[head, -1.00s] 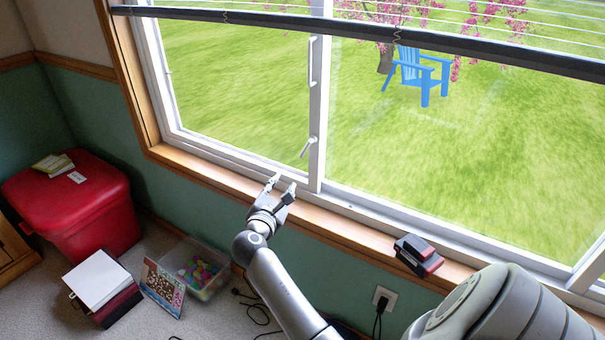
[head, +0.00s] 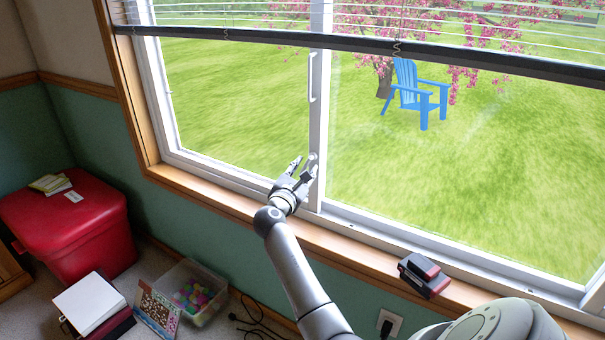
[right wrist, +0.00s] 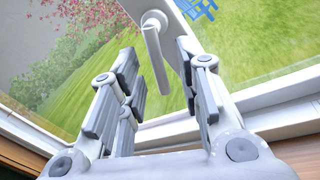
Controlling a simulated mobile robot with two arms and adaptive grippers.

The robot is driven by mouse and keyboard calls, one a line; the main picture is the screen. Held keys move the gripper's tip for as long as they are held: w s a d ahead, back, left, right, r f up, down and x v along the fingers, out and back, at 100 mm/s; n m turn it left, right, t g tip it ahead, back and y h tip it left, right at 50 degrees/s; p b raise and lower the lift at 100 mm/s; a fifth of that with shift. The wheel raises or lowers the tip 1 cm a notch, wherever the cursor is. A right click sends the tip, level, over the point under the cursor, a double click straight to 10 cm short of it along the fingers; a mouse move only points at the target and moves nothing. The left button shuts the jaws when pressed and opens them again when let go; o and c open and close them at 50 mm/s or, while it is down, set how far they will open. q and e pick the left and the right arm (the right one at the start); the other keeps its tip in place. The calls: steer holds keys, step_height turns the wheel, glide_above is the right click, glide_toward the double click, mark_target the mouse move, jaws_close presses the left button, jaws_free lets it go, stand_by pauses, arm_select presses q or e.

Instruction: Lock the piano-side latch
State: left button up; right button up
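The piano-side latch is a small white lever on the window's middle post. In the right wrist view the latch (right wrist: 155,60) hangs from a round pivot, tilted slightly, between my two fingers with gaps on both sides. My right gripper (head: 302,167) is open in front of the lower middle post (head: 318,120). In the head view its fingers largely cover the latch (head: 313,158). The right gripper (right wrist: 157,75) holds nothing. My left gripper is out of view.
The wooden sill (head: 225,205) runs below the window. A black and red object (head: 424,275) sits on it at right. A dark blind rail (head: 250,41) crosses above. A red bin (head: 75,225) and a clear box (head: 195,290) stand on the floor at left.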

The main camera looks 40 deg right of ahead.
steer(key=shift+d, duration=0.1)
jaws_close()
stand_by(0.4)
